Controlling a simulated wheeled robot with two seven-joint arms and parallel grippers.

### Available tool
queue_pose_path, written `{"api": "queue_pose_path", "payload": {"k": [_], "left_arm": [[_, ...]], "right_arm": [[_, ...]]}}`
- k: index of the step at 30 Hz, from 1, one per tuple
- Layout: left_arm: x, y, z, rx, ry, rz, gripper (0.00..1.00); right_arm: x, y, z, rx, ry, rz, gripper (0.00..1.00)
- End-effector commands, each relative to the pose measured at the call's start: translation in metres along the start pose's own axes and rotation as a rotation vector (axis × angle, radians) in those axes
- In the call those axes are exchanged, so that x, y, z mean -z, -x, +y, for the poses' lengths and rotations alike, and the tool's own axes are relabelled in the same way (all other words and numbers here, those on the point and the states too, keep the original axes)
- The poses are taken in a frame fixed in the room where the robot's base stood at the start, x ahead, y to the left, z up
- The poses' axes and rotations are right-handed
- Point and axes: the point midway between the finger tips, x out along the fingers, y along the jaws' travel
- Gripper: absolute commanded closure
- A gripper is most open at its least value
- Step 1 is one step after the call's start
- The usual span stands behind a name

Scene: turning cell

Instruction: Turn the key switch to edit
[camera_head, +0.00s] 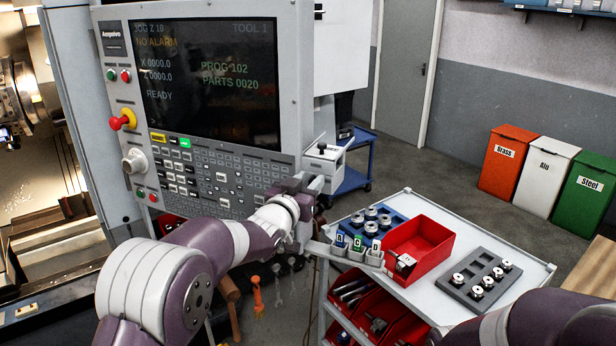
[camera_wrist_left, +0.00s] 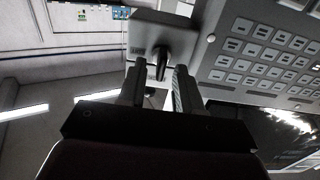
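The grey key switch box (camera_head: 324,153) sticks out from the right side of the control panel (camera_head: 303,85). The wrist view shows the box face (camera_wrist_left: 178,36) with a dark key (camera_wrist_left: 160,62) on it. My left gripper (camera_head: 316,183) is just below the box in the head view. In the wrist view its two fingers (camera_wrist_left: 160,84) are apart, one on each side of the key, with gaps visible. The key's position marks cannot be read. My right arm shows at the lower right of the head view, but its gripper is out of view.
The keypad (camera_head: 215,180) is close to my left forearm. A white cart (camera_head: 425,295) with a red bin (camera_head: 420,243), a blue tray (camera_head: 350,228) and a grey tray (camera_head: 492,262) stands to the right. Open floor lies behind it.

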Motion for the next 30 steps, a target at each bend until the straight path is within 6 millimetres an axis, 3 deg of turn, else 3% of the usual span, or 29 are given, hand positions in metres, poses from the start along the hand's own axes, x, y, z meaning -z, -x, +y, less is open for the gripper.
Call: {"api": "queue_pose_path", "payload": {"k": [6,9,20,30], "left_arm": [[-0.001,0.0,0.0,0.0,0.0,-0.001,0.69],[-0.001,0.0,0.0,0.0,0.0,-0.001,1.0],[-0.003,0.0,0.0,0.0,-0.023,-0.001,1.0],[-0.009,0.0,0.003,0.0,-0.227,0.001,1.0]], "right_arm": [[0.0,-0.001,0.0,0.0,0.0,0.0,0.57],[0.0,0.0,0.0,0.0,0.0,0.0,0.57],[-0.001,-0.007,0.0,0.0,0.0,0.0,0.57],[-0.006,-0.05,0.0,0.0,0.0,0.0,0.57]]}}
